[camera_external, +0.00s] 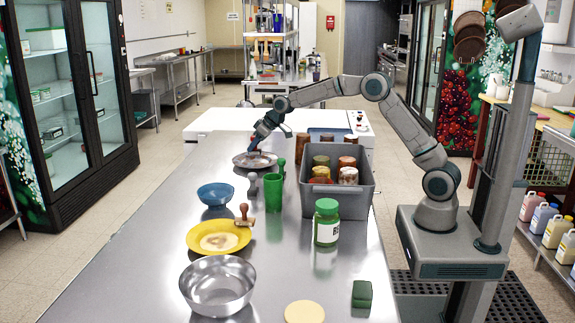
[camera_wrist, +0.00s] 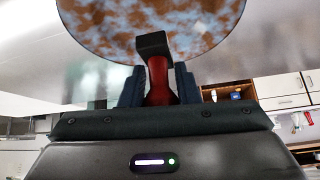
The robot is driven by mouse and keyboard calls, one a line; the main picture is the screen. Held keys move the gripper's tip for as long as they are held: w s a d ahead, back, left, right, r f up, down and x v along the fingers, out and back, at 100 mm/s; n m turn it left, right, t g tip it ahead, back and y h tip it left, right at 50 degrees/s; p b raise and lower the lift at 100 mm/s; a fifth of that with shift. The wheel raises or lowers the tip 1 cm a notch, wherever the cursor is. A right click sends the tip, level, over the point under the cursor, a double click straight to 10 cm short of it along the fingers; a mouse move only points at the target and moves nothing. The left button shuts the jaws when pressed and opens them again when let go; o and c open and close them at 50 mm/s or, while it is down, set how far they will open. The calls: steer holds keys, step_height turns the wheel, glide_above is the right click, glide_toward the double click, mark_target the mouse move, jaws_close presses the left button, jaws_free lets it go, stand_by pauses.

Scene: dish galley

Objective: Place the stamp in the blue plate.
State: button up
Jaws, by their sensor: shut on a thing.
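My gripper (camera_wrist: 159,88) is shut on a stamp (camera_wrist: 158,72) with a red handle and a dark block end. In the external view my gripper (camera_external: 260,141) hangs low over a round plate (camera_external: 246,163) on the steel counter. In the wrist view this plate (camera_wrist: 120,32) is mottled blue and brown, and the stamp's dark end overlaps it. I cannot tell whether the stamp touches the plate. Another stamp, with a wooden handle (camera_external: 244,213), stands at the right edge of a yellow plate (camera_external: 204,240).
A blue bowl (camera_external: 216,194), a green cup (camera_external: 273,193) and a metal bowl (camera_external: 217,287) stand nearer on the counter. A grey bin (camera_external: 335,204) of jars and a green-lidded jar (camera_external: 326,222) are to the right. The counter's left side is clear.

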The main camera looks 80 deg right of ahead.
mark_target(257, 150)
steer(key=shift+f, duration=1.95)
steer(key=shift+f, duration=0.1)
steer(key=shift+f, duration=0.15)
steer(key=o, duration=1.1)
steer(key=shift+c, duration=0.2)
steer(key=shift+r, duration=0.25)
steer(key=shift+s+r, duration=0.1)
steer(key=shift+r, duration=0.1)
steer(key=v, duration=1.1)
steer(key=shift+s+r+b, duration=0.2)
steer(key=shift+s+b, duration=0.05)
steer(key=shift+b, duration=0.05)
